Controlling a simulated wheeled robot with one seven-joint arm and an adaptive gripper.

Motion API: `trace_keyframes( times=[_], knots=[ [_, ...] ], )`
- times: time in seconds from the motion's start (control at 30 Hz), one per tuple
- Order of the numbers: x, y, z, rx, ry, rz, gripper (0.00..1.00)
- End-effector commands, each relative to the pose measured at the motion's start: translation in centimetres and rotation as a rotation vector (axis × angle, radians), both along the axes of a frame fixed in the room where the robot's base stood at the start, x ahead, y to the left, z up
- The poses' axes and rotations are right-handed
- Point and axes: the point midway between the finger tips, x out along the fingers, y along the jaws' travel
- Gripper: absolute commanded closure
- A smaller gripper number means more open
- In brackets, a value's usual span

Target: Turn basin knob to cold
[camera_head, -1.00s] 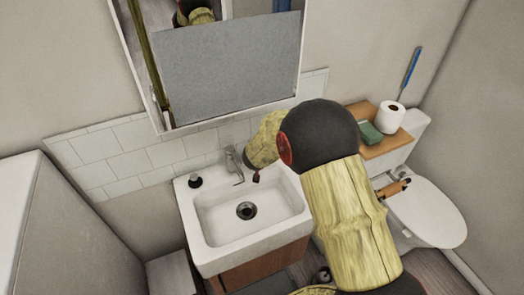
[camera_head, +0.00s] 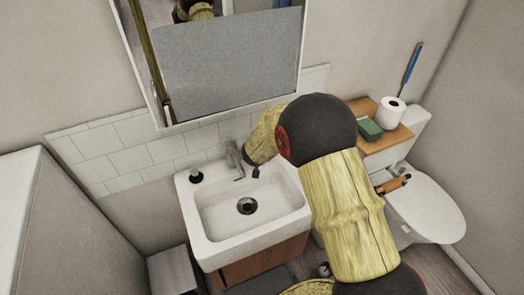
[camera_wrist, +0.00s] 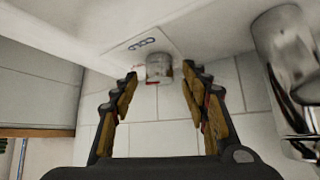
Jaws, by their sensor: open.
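The basin faucet (camera_head: 234,160) is grey metal and stands at the back edge of the white sink (camera_head: 217,245) in the head view. Its handle is small there, and I cannot tell its hot or cold setting. My gripper (camera_head: 256,171) is just right of the faucet, mostly hidden by my arm, with a dark tip showing. In the wrist view my gripper (camera_wrist: 160,88) is open, its two fingers apart. A small grey and white cylinder (camera_wrist: 160,70) shows beyond, between the fingertips; I cannot tell what it is. A shiny metal cylinder (camera_wrist: 282,45) is at right, outside the fingers.
A mirror cabinet (camera_head: 228,68) hangs above, over white wall tiles (camera_head: 125,155).

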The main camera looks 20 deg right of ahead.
Motion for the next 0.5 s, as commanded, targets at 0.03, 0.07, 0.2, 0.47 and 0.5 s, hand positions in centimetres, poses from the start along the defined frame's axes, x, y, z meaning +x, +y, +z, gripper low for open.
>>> trace_keyframes(
  times=[0.03, 0.07, 0.2, 0.47, 0.5],
  knots=[
    [0.0, 0.0, 0.1, 0.000, 0.000, 0.000, 0.54],
    [-0.1, 0.1, 0.1, 0.000, 0.000, 0.000, 0.54],
    [-0.8, 0.6, 1.1, -0.001, -0.002, 0.001, 0.54],
    [-3.9, 2.5, 4.8, 0.000, -0.002, 0.003, 0.54],
    [-4.4, 2.8, 5.3, 0.001, -0.003, 0.002, 0.54]
  ],
)
